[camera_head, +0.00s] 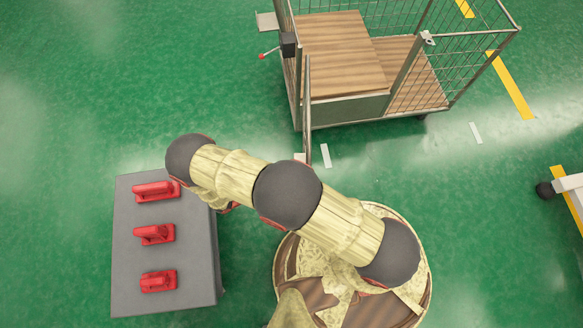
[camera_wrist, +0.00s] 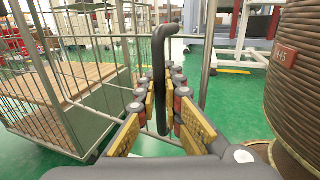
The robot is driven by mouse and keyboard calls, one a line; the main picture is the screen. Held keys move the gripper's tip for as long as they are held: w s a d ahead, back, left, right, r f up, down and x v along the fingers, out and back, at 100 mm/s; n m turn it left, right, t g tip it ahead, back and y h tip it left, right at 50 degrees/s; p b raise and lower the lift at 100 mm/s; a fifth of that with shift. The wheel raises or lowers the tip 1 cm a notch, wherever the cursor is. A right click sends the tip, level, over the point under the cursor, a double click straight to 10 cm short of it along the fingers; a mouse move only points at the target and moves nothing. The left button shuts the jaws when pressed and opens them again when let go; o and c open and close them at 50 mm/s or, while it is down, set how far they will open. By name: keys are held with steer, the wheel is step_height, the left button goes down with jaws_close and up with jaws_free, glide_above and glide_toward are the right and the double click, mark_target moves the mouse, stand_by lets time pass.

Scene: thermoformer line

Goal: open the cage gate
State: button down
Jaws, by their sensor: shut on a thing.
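The wire cage (camera_head: 408,72) stands at the top of the head view, with wooden boards inside. Its gate (camera_head: 307,118) shows as a thin, nearly edge-on frame reaching from the cage's near left part toward me, at an angle to the cage front. In the wrist view a black upright handle (camera_wrist: 158,50) with a bent top stands between the fingers of my gripper (camera_wrist: 161,92). The gripper is shut on this handle. The gripper is hidden by my arm in the head view. The cage's wire side (camera_wrist: 75,75) shows at left in the wrist view.
A grey block (camera_head: 186,262) with several red handles stands on the green floor at left. A black box with a red-tipped lever (camera_head: 287,45) is at the cage's left corner. The floor right of my arm is mostly clear.

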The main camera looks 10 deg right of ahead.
steer(key=shift+s, duration=0.1)
steer(key=c, duration=2)
jaws_free()
steer(key=shift+o, duration=0.4)
steer(key=shift+a, duration=0.1)
steer(key=v, duration=1.2)
steer(key=shift+f, duration=0.1)
